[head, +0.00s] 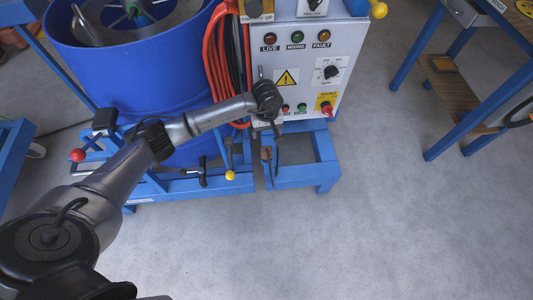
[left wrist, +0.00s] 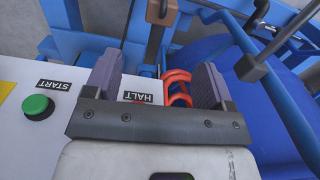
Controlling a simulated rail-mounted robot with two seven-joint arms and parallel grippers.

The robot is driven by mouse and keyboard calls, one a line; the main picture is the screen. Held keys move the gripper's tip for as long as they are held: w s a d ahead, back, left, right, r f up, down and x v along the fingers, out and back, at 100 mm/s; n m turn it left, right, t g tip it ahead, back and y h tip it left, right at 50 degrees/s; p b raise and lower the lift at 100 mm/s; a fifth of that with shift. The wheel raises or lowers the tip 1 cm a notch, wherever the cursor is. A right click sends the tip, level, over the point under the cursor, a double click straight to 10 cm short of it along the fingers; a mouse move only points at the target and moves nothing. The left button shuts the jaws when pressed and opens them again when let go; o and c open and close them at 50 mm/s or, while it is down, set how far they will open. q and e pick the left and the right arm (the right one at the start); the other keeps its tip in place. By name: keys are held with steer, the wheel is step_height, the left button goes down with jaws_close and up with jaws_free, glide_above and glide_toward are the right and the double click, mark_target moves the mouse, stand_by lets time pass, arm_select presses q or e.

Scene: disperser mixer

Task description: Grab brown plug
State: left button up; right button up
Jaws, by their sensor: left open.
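The brown plug (left wrist: 161,12) shows at the top of the left wrist view, beyond my fingertips, with its upper part cut off by the frame edge. In the head view, a small brown piece (head: 266,154) that looks like the same plug hangs at the blue frame, just below my left gripper (head: 269,128). In the left wrist view my left gripper (left wrist: 156,80) is open, with two grey-purple fingers apart and nothing held between them. The plug lies ahead of the gap between the fingers and is not touched. My right gripper is not in view.
The control box (head: 300,65) with lamps, switches and a green START button (left wrist: 37,106) is beside the gripper. An orange hose coil (head: 219,60) and blue drum (head: 140,75) stand left of it. Blue frame bars (head: 322,160) surround the plug.

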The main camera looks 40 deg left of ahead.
mark_target(266, 148)
arm_select(q)
steer(key=shift+m, duration=0.4)
step_height(266, 148, down, 9)
steer(key=b, duration=0.4)
steer(key=shift+r, duration=0.15)
step_height(266, 148, down, 5)
steer(key=b, duration=0.4)
steer(key=shift+s+d, duration=0.1)
steer(key=shift+s, duration=0.05)
steer(key=c, duration=1.1)
